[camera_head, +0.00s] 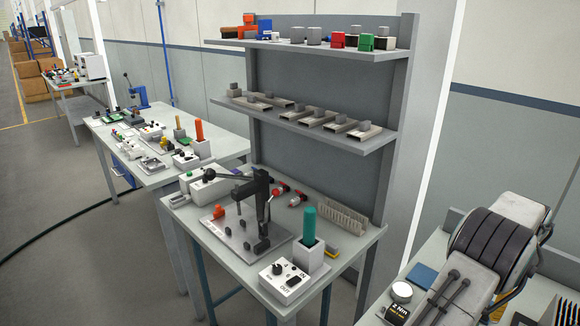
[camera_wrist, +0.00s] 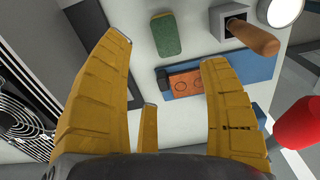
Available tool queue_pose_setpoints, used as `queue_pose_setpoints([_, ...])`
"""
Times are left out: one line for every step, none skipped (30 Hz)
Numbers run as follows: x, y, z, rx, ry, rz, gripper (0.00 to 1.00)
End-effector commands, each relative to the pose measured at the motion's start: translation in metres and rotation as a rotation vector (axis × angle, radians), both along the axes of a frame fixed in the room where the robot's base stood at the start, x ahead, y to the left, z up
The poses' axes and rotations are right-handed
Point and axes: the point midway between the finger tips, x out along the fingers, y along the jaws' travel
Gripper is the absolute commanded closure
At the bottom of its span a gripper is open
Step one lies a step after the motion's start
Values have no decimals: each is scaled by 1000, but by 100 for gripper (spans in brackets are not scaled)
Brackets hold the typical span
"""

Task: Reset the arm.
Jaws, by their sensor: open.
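My gripper (camera_wrist: 166,55) shows in the wrist view with its yellow ribbed fingers spread apart. It is open and nothing is between the fingertips. The fingers partly cover the plate and the orange piece. I cannot tell whether the fingers touch anything. I cannot make out my gripper in the head view.
In the wrist view, a wooden handle (camera_wrist: 255,38) stands in a grey holder, a red rounded thing (camera_wrist: 300,124) is at right, and a fan grille (camera_wrist: 18,115) at left. The head view shows a bench (camera_head: 190,215) with a black lever press (camera_head: 258,205) below two loaded shelves (camera_head: 330,118).

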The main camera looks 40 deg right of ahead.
Motion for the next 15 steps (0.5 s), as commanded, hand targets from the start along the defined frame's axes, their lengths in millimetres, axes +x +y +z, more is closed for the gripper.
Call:
queue_pose_setpoints([0,0,0,0,0,0,30])
queue_pose_setpoints([0,0,0,0,0,0,30])
queue_pose_setpoints([0,0,0,0,0,0,30])
queue_pose_setpoints([0,0,0,0,0,0,30])
queue_pose_setpoints([0,0,0,0,0,0,30])
queue_pose_setpoints([0,0,0,0,0,-4,30])
queue_pose_setpoints([0,-1,0,-2,0,-11,30])
queue_pose_setpoints([0,-3,0,-12,0,-21,30])
queue_pose_setpoints([0,-7,0,-30,2,-33,30])
queue_pose_setpoints([-1,-11,0,-47,2,-44,30])
queue_pose_setpoints([-1,-8,-6,-41,1,-54,30])
queue_pose_setpoints([0,-2,-15,-25,1,-62,30])
queue_pose_setpoints([0,5,-22,-8,0,-67,30])
queue_pose_setpoints([1,12,-29,12,0,-73,30])
queue_pose_setpoints([2,24,-40,41,-1,-81,30])
